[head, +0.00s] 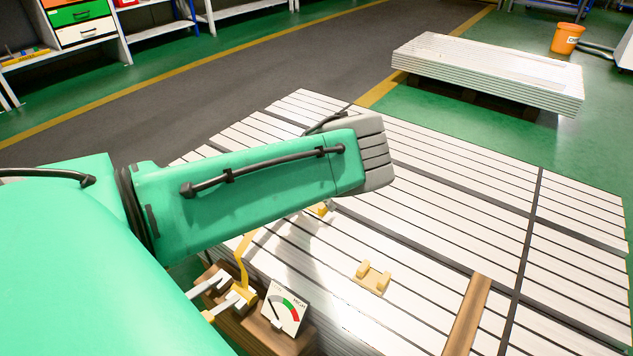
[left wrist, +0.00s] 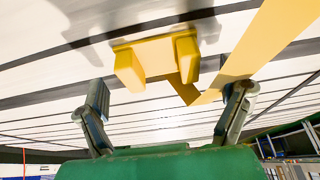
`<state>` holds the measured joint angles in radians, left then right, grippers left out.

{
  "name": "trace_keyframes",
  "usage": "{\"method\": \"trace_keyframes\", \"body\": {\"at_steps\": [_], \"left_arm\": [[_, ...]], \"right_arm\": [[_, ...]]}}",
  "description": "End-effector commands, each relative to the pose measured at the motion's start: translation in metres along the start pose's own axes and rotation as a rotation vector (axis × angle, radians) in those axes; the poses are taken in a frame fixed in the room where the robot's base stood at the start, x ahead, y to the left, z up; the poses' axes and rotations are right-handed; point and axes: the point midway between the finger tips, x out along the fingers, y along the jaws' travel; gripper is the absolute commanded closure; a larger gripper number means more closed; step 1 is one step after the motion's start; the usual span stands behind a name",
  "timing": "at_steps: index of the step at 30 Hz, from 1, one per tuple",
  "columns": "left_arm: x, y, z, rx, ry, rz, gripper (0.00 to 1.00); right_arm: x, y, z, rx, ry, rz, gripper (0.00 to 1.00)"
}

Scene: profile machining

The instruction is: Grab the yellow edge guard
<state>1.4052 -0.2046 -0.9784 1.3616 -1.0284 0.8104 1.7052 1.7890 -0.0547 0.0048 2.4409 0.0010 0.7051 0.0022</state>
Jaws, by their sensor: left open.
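In the left wrist view, a yellow edge guard (left wrist: 157,58) with two raised blocks lies on pale slats, ahead of my open left gripper (left wrist: 168,88). The gripper's fingers are spread to either side and do not touch it. A yellow strap (left wrist: 262,45) runs beside the guard's right end. In the head view, my green left arm hides the gripper. A two-block yellow guard (head: 372,276) lies on the slatted stack, and part of another yellow piece (head: 321,209) shows under the arm. I cannot tell which of these the wrist view shows. My right gripper is not in view.
A brown wooden beam (head: 467,318) crosses the slatted stack (head: 450,215). A gauge (head: 285,308) and a yellow strap (head: 243,255) with a metal buckle stand at the near left. Another panel stack (head: 480,75) and an orange bucket (head: 566,38) stand behind.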

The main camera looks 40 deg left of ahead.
Motion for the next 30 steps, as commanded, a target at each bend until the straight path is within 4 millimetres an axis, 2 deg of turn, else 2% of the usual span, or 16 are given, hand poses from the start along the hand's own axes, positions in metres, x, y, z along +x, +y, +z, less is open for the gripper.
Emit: {"method": "trace_keyframes", "body": {"at_steps": [1,3,11,13,15,16,25,30], "left_arm": [[0.01,-0.001,0.001,0.002,0.001,-0.001,0.1],[0.015,-0.001,-0.001,0.001,0.002,0.0,0.1],[0.016,-0.001,-0.002,-0.001,0.002,0.0,0.1],[0.015,-0.001,-0.002,-0.001,0.002,0.0,0.28],[0.016,-0.001,-0.002,-0.001,0.002,0.0,0.53],[0.016,-0.001,-0.002,-0.001,0.002,0.0,0.58],[0.014,-0.001,-0.002,-0.001,0.003,0.0,0.58],[-0.005,-0.001,-0.011,-0.003,0.006,-0.001,0.58]], "right_arm": [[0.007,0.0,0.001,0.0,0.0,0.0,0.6],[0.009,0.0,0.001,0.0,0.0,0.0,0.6],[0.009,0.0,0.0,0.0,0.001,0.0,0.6],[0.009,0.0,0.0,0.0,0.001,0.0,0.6],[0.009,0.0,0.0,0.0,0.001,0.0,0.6],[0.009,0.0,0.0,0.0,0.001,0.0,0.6],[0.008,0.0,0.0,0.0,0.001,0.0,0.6],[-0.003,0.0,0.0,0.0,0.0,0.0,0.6]]}}
